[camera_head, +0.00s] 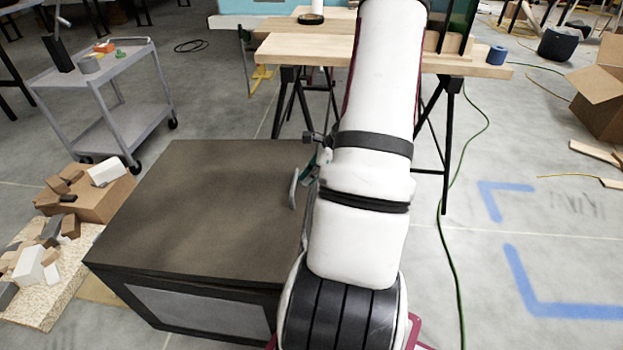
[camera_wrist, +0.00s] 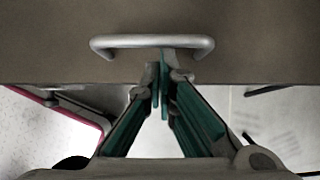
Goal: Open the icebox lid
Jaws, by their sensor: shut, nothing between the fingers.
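The icebox is a dark box with a brown-grey lid (camera_head: 200,210), which lies flat and closed on the body in the head view. A pale handle (camera_head: 293,188) stands on the lid near its right edge. In the wrist view the silver bar handle (camera_wrist: 150,42) runs across the lid (camera_wrist: 50,35). My gripper (camera_wrist: 163,75) is shut and empty, its teal-padded fingers together between the handle's ends. The fingertips overlap the near side of the bar in the picture; whether they touch it I cannot tell. In the head view my arm mostly hides the gripper.
A grey cart (camera_head: 110,110) stands behind left, and a wooden workbench (camera_head: 300,50) on black trestles stands behind. Boxes and blocks (camera_head: 90,195) lie left of the icebox. A green cable (camera_head: 455,180) crosses the floor at right, where the floor is mostly clear.

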